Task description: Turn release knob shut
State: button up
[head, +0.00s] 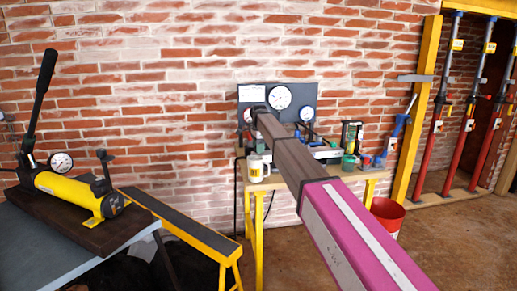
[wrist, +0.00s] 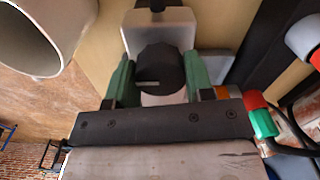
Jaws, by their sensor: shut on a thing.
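In the wrist view a dark round knob (wrist: 160,68) with a short pale mark on its face sits on a light grey block (wrist: 172,22). My gripper (wrist: 158,78) has a green finger on each side of the knob and is shut on it. The knob's sides are partly hidden by the fingers. In the head view my arm reaches to the bench in front of the gauge panel (head: 300,95), and it hides the gripper and the knob.
A wooden bench (head: 228,187) with yellow legs carries a white bottle (head: 255,168) and other small gear. A yellow hand pump (head: 65,190) stands at the left. A red bucket (head: 387,215) is beside the bench. Red and grey props (head: 440,110) stand at the right.

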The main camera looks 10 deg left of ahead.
dwell(0.3)
jog(key=o, duration=0.9)
notch_tip(320, 180, up, 11)
jog(key=shift+f, duration=0.1)
jog(key=shift+s, duration=0.1)
